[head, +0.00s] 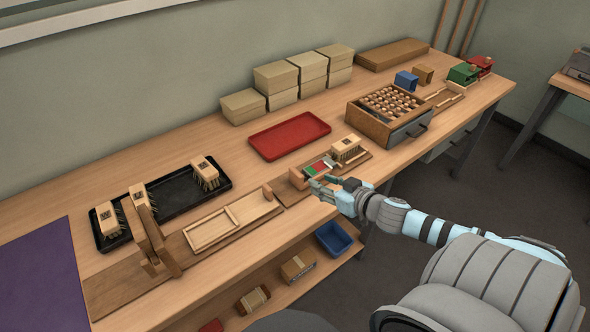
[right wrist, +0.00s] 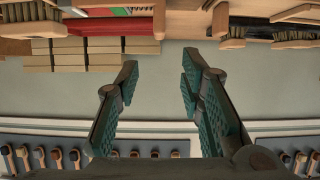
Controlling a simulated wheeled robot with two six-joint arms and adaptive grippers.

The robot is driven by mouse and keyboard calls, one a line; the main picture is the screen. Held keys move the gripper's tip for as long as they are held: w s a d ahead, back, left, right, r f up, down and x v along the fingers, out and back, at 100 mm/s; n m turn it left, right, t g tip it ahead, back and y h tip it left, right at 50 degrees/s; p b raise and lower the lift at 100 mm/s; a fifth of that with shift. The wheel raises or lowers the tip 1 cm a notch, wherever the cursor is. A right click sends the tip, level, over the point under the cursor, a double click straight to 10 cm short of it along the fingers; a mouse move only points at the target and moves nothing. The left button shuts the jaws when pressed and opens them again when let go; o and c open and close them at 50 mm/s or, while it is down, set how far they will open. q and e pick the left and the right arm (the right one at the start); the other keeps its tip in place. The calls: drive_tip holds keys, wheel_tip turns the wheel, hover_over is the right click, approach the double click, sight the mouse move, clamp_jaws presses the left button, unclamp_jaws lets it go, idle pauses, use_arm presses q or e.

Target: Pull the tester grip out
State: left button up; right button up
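The tester stands near the front edge of the bench. It has a wooden base (head: 293,197), a red, white and green scale (head: 319,168) and a brush (head: 346,149) at its right end. A small wooden block, which looks like the tester grip (head: 298,179), is at the scale's left end. My right gripper (head: 322,184) is just in front of the scale, right of the grip. The right wrist view shows its fingers (right wrist: 160,80) apart with nothing between them. The brush also shows there, upside down, at upper left (right wrist: 30,20). My left gripper is out of view.
A red tray (head: 290,135) lies behind the tester. Left are a wooden frame jig (head: 232,220), an upright wooden lever (head: 152,235) and a black tray (head: 168,203) with brushes. Right is a wooden box (head: 390,112) of round pieces. Stacked cartons (head: 277,76) line the wall.

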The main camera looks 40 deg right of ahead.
drive_tip(key=b, duration=0.7)
approach(297, 172)
drive_tip(key=shift+w+d+f, duration=0.1)
drive_tip(key=shift+w+f, duration=0.65)
drive_tip(key=shift+f, duration=0.1)
drive_tip(key=b+x, duration=0.1)
drive_tip(key=x, duration=0.1)
drive_tip(key=b+x, duration=0.1)
drive_tip(key=x, duration=0.2)
drive_tip(key=b+x, duration=0.1)
drive_tip(key=x, duration=0.1)
drive_tip(key=shift+w+r+b, duration=0.2)
drive_tip(key=shift+w+b, duration=0.1)
drive_tip(key=shift+w, duration=0.05)
drive_tip(key=shift+w+f, duration=0.1)
drive_tip(key=shift+w, duration=0.5)
drive_tip(key=shift+c, duration=0.2)
clamp_jaws()
